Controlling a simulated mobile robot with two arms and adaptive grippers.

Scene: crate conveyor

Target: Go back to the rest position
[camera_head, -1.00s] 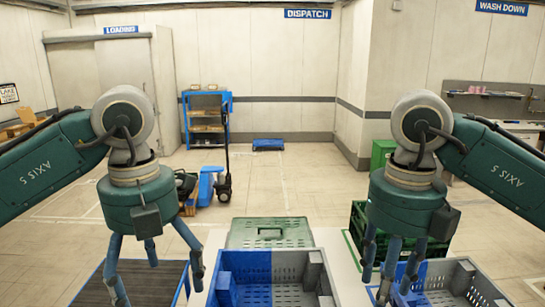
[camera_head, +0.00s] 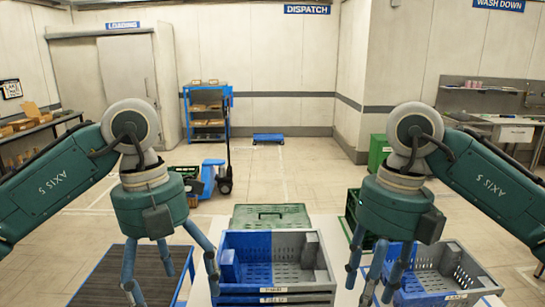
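My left gripper (camera_head: 170,272) hangs fingers down at the left, over the dark ribbed surface (camera_head: 95,274) and left of the middle crate. Its fingers are spread and nothing is between them. My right gripper (camera_head: 378,272) hangs fingers down at the right, in front of the right blue and grey crate (camera_head: 458,252), hiding its left part. Its fingers are apart and I see nothing held. The middle blue and grey crate (camera_head: 305,289) stands between the grippers and looks empty, with labels on its near wall.
A green lidded crate (camera_head: 270,216) lies behind the middle crate. Green crates (camera_head: 379,152) stand behind my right arm. A blue and black pallet jack (camera_head: 216,178), a blue shelf cart (camera_head: 208,113) and a low blue platform (camera_head: 268,138) stand farther back. Open floor lies between.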

